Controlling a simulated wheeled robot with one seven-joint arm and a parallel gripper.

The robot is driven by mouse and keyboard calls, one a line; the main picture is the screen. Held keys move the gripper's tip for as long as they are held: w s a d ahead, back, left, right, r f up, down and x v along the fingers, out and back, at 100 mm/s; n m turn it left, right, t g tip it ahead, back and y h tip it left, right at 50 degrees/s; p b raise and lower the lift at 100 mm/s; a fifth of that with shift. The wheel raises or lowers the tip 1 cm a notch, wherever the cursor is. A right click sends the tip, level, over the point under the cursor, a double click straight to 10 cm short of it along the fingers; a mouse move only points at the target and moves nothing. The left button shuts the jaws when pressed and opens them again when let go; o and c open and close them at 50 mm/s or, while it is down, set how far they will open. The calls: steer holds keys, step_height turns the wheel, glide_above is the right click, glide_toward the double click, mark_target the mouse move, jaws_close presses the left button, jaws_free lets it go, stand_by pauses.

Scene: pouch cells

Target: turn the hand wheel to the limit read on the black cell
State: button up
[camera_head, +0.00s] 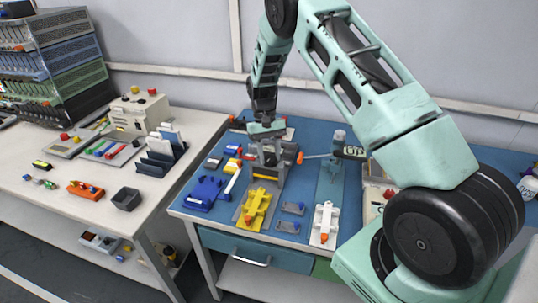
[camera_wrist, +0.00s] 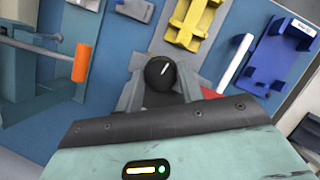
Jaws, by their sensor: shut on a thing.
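My gripper (camera_head: 268,160) points down over the blue bench mat. In the wrist view its grey fingers (camera_wrist: 162,88) are closed around a round black knob with a white line on its top (camera_wrist: 160,70), which I take to be the hand wheel. The white line leans slightly right of the picture's vertical. I cannot pick out the black cell for certain in either view, and no limit can be read.
An orange-ended handle (camera_wrist: 82,63) is left of my gripper in the wrist view. A yellow fixture (camera_head: 256,208), a blue fixture (camera_head: 203,193), a white fixture (camera_head: 324,222) and small grey pieces (camera_head: 293,208) lie nearby.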

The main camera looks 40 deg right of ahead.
steer(key=m+t+y, duration=0.1)
steer(key=m, duration=0.3)
steer(key=shift+d+m, duration=0.15)
steer(key=shift+m, duration=0.15)
steer(key=m, duration=0.2)
steer(key=m+t+y, duration=0.1)
steer(key=m, duration=0.1)
steer(key=shift+s+m+t+y, duration=0.1)
steer(key=shift+m+t+y, duration=0.2)
steer(key=shift+m, duration=0.1)
steer(key=o, duration=1)
steer(key=shift+r, duration=0.1)
steer(key=b+v, duration=0.3)
steer(key=v, duration=1.4)
steer(key=shift+d+r, duration=0.1)
steer(key=shift+d, duration=0.1)
